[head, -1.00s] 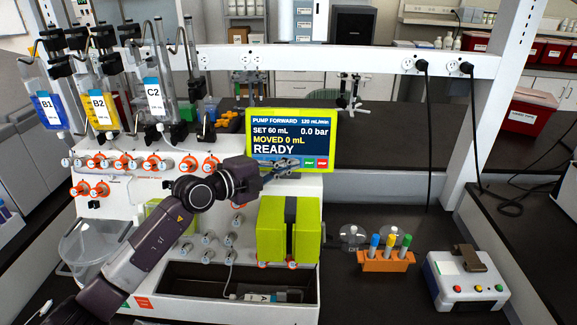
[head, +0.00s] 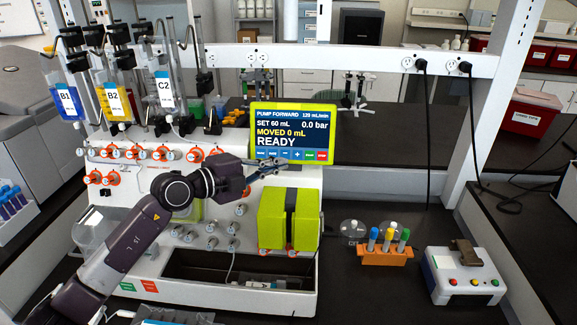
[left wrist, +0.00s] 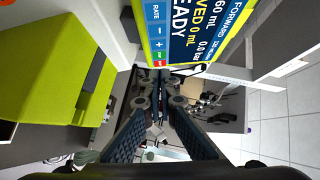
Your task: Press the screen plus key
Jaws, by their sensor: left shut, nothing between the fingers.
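The yellow-green framed screen (head: 291,120) stands upright on the white machine and reads READY, with MOVED 0 mL and SET 60 mL. Its bottom key row shows blue keys, including the plus key (head: 297,154), then a green and a red key at the right. My left gripper (head: 282,163) is shut and empty, with its tips just below the key row, slightly left of the plus key. In the left wrist view the screen is turned sideways, and the plus key (left wrist: 159,45) lies beyond the shut fingertips (left wrist: 160,76). Contact cannot be told. My right gripper is not in view.
A yellow-green block (head: 272,220) sits below the screen. Orange-ringed valves (head: 163,154) and hanging bags (head: 116,97) are at the left. An orange tube rack (head: 384,256) and a button box (head: 462,275) stand at the right.

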